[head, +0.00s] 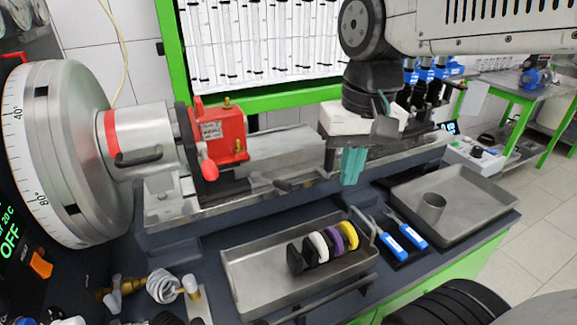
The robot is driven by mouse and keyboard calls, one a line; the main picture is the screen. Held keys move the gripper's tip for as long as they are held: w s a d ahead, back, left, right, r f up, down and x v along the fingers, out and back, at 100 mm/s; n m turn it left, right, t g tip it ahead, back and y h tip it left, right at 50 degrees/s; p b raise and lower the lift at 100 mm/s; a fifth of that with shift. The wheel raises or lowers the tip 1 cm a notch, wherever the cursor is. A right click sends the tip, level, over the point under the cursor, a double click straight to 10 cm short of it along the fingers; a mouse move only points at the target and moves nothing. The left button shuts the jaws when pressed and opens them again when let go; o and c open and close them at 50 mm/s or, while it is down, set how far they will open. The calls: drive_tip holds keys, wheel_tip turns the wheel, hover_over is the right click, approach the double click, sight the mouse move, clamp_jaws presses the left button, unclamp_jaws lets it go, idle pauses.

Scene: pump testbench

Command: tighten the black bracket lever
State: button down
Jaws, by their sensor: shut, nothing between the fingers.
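My gripper (352,166) hangs over the bench rail right of centre, with its teal fingers pointing down, shut and empty. It is well to the right of the red pump (222,132) and apart from it. A black bracket (184,132) stands upright at the pump's left side. A black lever-like handle (138,158) shows on the silver cylinder just left of the bracket. A dark lever (291,184) also lies along the front of the rail, between the pump and my gripper. I cannot tell for sure which is the bracket lever or how tight it is.
A metal tray (245,292) with several coloured rings stands in front of the rail. Blue-handled tools (403,240) lie right of it. Another tray (465,190) holds a metal cup. A large round dial (75,150) fills the left. Brass fittings lie at front left.

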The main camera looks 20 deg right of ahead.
sight(271, 182)
drive_tip(key=w+d+r+m+g+y, duration=0.1)
drive_tip(key=w+m, duration=0.6)
drive_tip(key=w, duration=1.3)
drive_tip(key=shift+d+r+m+g+y, duration=0.2)
drive_tip(key=shift+r+m+g+y, duration=0.15)
drive_tip(key=shift+r+g, duration=0.25)
drive_tip(key=shift+f, duration=0.15)
drive_tip(key=x, duration=1)
drive_tip(key=shift+a+f, duration=0.1)
drive_tip(key=shift+s+a+f, duration=0.35)
drive_tip(key=shift+s+a, duration=0.2)
drive_tip(key=shift+a, duration=0.1)
drive_tip(key=shift+s+a+f, duration=0.3)
drive_tip(key=shift+s+a, duration=0.2)
drive_tip(key=shift+a, duration=0.15)
